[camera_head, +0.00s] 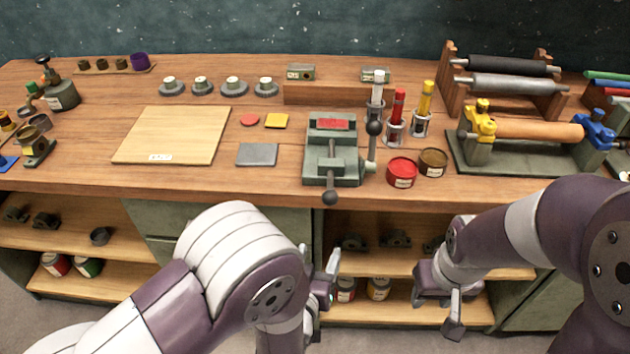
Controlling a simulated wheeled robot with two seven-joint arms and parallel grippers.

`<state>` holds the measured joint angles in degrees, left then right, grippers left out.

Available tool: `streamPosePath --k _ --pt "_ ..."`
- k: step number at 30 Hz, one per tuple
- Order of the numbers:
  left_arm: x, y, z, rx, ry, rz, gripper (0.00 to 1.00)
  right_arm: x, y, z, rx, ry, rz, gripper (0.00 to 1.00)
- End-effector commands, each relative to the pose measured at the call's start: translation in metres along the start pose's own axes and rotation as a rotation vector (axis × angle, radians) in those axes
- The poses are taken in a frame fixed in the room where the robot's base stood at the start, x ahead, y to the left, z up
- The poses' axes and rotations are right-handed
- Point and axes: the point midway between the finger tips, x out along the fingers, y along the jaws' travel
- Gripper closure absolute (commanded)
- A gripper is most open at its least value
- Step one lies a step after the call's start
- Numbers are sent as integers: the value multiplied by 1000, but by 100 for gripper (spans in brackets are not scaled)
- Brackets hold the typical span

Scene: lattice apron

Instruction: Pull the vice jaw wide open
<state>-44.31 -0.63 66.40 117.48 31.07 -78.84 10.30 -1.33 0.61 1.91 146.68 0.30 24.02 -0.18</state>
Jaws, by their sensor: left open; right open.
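The vice (318,166) is a grey-green block at the front middle of the bench. A red pad (333,124) shows on its top, and a grey screw bar runs towards the front edge, ending in a dark ball knob (330,197). An upright lever with a dark ball (373,127) stands at its right side. How far the jaw is open is hard to tell. My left gripper (325,284) is open and empty, below and in front of the bench edge, apart from the vice. My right gripper (437,308) is open and empty, lower right of the vice, before the shelves.
Red (401,173) and brown (432,162) tins stand right of the vice, near red and yellow tubes. A roller press (520,131) is further right. A grey plate (257,154) and pale board (175,135) lie left. Shelves (400,262) are under the bench.

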Motion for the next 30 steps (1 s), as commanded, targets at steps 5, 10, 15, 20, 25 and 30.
streamPosePath --k 5,10,15,20,25,30 --pt "-1 2 -50 -41 234 9 38 -2 0 0 0 0 0 57" --pt "25 2 -60 -49 250 9 38 -4 0 0 0 0 0 57" --pt "69 2 -71 -48 248 10 38 -7 0 -1 0 0 0 57" --pt "101 3 -79 -48 247 12 38 -9 0 -1 0 0 0 57" --pt "118 4 -82 -46 245 14 38 -10 0 -1 0 0 0 57" --pt "120 4 -83 -46 245 14 38 -10 0 -1 0 0 0 57"
